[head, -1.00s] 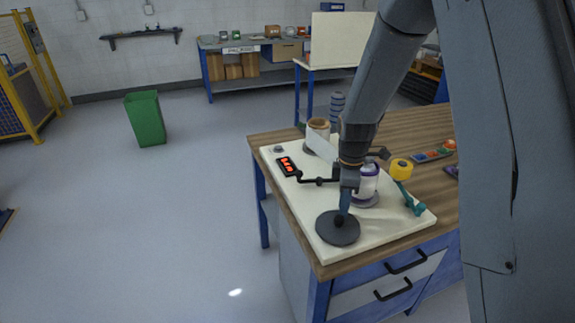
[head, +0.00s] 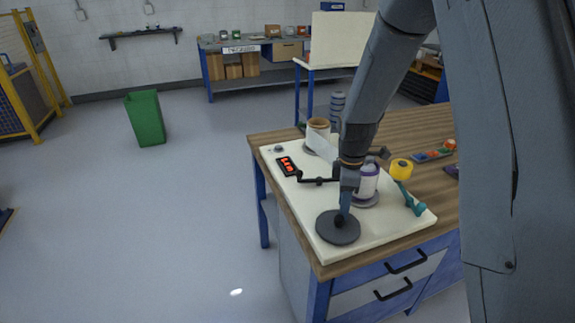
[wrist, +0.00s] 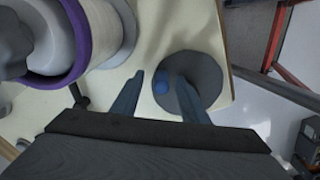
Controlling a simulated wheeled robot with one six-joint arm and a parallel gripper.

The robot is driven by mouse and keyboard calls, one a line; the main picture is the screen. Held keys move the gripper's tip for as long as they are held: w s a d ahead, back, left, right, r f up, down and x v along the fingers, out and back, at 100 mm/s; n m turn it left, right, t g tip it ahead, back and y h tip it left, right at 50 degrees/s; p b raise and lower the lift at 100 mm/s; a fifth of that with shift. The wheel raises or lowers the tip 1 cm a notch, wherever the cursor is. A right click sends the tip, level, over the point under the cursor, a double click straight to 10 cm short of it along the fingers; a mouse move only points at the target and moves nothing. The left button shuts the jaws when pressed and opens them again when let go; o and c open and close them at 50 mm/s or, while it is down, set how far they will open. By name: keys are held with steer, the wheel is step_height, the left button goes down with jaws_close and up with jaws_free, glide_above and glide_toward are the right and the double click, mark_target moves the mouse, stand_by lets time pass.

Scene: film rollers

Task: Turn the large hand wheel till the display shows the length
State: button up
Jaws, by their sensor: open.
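The large hand wheel (head: 338,228) is a dark grey disc at the front corner of the cream board, and it also shows in the wrist view (wrist: 208,77). Its small blue knob (wrist: 161,88) sits between the fingers of my gripper (wrist: 159,76), near the wheel's left rim. The fingers are open, with visible space on both sides of the knob. In the head view my gripper (head: 343,210) points down over the wheel. The display (head: 287,166) is a small black box with red digits, too small to read surely.
A white roll with a purple rim (wrist: 95,45) stands close to my gripper. A brown-cored roll (head: 318,128) is at the board's back. A teal stand with a yellow roller (head: 401,169) is at the right. The cream board (head: 385,235) lies on a wooden bench.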

steer(key=shift+s, duration=0.3)
steer(key=shift+c, duration=0.2)
steer(key=shift+w+r+p, duration=0.1)
steer(key=shift+r+p, duration=1.2)
steer(key=shift+r, duration=0.3)
steer(key=o, duration=0.6)
steer(key=shift+r, duration=0.35)
steer(key=shift+w+r+p, duration=0.1)
steer(key=shift+r+p, duration=1.2)
steer(key=shift+r, duration=0.3)
steer(key=s+r+m+b, duration=0.1)
steer(key=s+m, duration=0.4)
steer(key=s, duration=0.1)
steer(key=s+r+m+t+b, duration=0.1)
steer(key=s+r+m+b, duration=0.1)
steer(key=s+m, duration=0.3)
steer(key=s+r+m+b, duration=0.1)
steer(key=s+m, duration=0.4)
steer(key=s, duration=0.2)
steer(key=shift+s+r+m, duration=0.15)
steer(key=shift+s+m, duration=0.15)
